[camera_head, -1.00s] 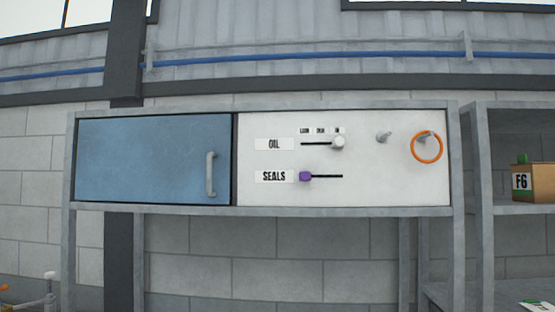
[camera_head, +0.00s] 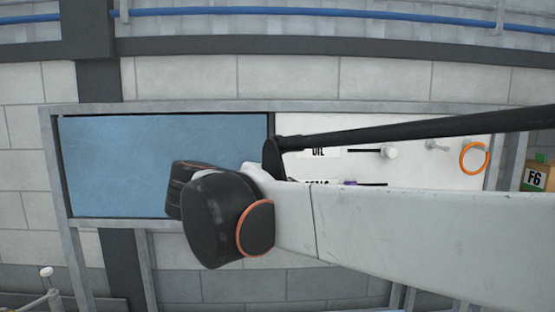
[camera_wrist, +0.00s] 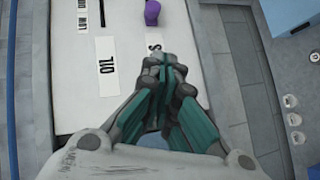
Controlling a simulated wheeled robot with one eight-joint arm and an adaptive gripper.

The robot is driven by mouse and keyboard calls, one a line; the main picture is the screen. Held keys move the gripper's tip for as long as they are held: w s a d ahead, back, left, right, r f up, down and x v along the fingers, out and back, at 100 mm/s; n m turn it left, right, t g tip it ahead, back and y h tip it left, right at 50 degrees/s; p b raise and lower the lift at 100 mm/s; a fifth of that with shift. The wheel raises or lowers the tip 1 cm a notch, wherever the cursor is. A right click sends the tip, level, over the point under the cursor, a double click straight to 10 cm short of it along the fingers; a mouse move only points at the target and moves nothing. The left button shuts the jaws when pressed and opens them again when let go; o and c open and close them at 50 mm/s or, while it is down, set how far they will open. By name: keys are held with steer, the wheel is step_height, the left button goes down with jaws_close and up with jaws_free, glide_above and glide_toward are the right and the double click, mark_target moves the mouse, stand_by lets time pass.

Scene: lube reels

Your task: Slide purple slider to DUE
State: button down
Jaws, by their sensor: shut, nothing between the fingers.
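The purple slider (camera_wrist: 152,13) sits at the top of the wrist view, beyond the SEALS label (camera_wrist: 153,45), which my gripper partly covers. In the head view only a sliver of the slider (camera_head: 350,183) shows above my arm, at the left end of its black slot. My gripper (camera_wrist: 171,62) is shut and empty over the SEALS label, apart from the slider in the picture. Two small labels (camera_wrist: 82,22) show above the OIL row; they seem to read NOW and DUE. In the head view my arm hides the gripper's fingers.
The white OIL knob (camera_head: 389,151) sits at the right of its slot. An orange ring (camera_head: 473,158) hangs on a peg at the panel's right. A blue door (camera_head: 150,150) fills the cabinet's left side. A box marked F6 (camera_head: 536,178) stands on the right.

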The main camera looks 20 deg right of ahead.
steer(key=s+d+r+p+x, duration=0.1)
steer(key=p+x, duration=0.2)
steer(key=x, duration=0.9)
steer(key=shift+s+d+r+h, duration=0.2)
steer(key=shift+d+r+h, duration=0.1)
steer(key=shift+d, duration=0.2)
